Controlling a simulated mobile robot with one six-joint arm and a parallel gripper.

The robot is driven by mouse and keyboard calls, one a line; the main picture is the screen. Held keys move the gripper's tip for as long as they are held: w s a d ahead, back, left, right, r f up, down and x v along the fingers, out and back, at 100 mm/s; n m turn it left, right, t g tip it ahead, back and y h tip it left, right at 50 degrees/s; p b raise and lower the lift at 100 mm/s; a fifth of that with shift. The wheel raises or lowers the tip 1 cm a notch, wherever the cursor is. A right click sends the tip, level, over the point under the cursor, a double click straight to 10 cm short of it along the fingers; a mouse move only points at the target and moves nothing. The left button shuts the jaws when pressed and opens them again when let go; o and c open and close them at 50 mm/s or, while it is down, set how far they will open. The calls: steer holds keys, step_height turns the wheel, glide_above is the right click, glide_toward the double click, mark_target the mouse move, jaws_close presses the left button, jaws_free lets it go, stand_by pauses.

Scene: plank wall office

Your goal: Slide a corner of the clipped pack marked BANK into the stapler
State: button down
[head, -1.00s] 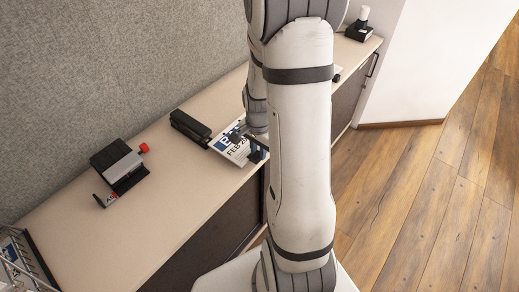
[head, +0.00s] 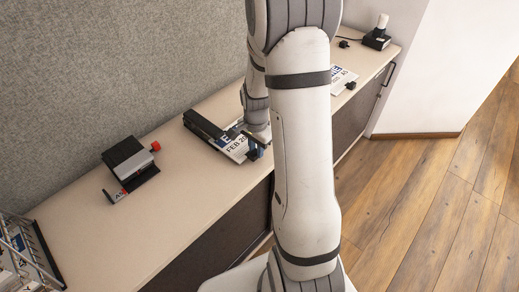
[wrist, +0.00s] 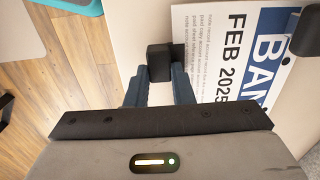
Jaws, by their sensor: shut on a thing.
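The BANK pack (wrist: 245,60) is white with a blue block and "FEB 2025" print; it also shows in the head view (head: 238,151). My gripper (wrist: 160,85) is shut on the black clip (wrist: 160,62) at the pack's near edge; in the head view my gripper (head: 254,146) is partly behind my arm. The long black stapler (head: 204,126) lies on the counter, left of and against the pack. Its dark end (wrist: 307,36) covers part of the blue block in the wrist view. I cannot tell how deep the corner sits in it.
A black and grey desk device with a red knob (head: 131,164) stands left on the counter (head: 105,235). A wire rack (head: 25,255) is at far left. Another clipped pack (head: 343,79) lies beyond my arm, and a black-based device (head: 377,38) stands at the far end. A wall backs the counter.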

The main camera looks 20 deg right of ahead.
stand_by(0.3)
steer(key=c, duration=1.2)
jaws_free()
steer(key=shift+f, duration=0.1)
step_height(320, 180, up, 8)
steer(key=shift+f, duration=0.1)
steer(key=s+a+r+n+t, duration=0.1)
steer(key=s+a+r+n, duration=0.2)
steer(key=s+r+n, duration=0.1)
steer(key=s+a+r+n+p, duration=0.1)
steer(key=s+a+r+n, duration=0.2)
steer(key=s+r+n, duration=0.2)
steer(key=s+a+r+n+t+p, duration=0.1)
steer(key=s+a+r+n, duration=0.3)
steer(key=s, duration=0.3)
steer(key=shift+s+r+n+t, duration=0.3)
steer(key=shift+s+r, duration=0.05)
steer(key=shift+r, duration=0.35)
